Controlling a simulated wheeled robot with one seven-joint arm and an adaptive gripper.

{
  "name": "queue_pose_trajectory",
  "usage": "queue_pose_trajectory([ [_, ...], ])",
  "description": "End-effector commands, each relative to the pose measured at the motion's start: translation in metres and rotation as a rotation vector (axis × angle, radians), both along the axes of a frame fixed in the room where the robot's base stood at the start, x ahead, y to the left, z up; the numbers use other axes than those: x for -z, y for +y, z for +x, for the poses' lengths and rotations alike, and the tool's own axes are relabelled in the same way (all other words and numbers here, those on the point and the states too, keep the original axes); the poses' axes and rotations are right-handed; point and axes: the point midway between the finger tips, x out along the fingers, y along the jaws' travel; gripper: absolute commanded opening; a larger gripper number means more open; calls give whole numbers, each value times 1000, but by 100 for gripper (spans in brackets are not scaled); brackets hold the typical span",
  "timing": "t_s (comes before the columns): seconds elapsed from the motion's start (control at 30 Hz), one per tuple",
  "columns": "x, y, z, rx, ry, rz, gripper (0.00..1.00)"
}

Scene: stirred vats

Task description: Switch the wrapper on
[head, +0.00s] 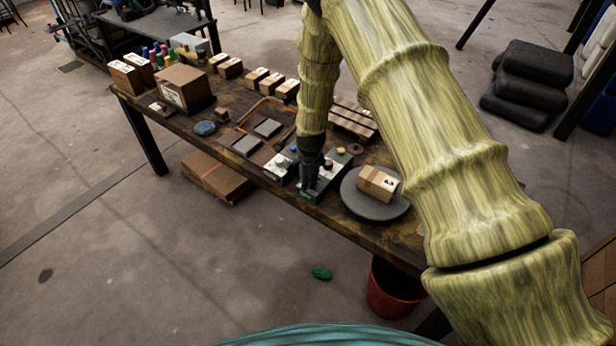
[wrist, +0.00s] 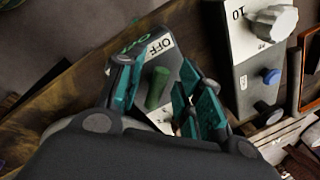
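I see gaps between fingers and lever, and nothing is held. In the head view my gripper (head: 311,182) reaches down over the box at the table's front edge and hides most of it. A round grey turntable (head: 357,205) stands just right of it, with a taped carton (head: 378,184) on top.
A second box (wrist: 231,50) with a white knob (wrist: 275,22) and blue button (wrist: 271,76) stands close to my right finger. Grey pads (head: 246,145), small cartons and a large carton (head: 184,88) occupy the wooden table (head: 168,122). A red bucket (head: 392,290) stands below.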

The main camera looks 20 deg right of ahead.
Motion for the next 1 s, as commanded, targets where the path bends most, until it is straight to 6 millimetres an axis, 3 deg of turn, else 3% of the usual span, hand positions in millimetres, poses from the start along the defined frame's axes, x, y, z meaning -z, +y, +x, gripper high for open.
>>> queue_pose_trajectory([
  [0.3, 1, 0, 0, 0, -1, 0, 34],
  [0.5, 1, 0, 1, 0, -1, 0, 0],
  [1.0, 1, 0, 0, -87, -4, 2, 0],
])
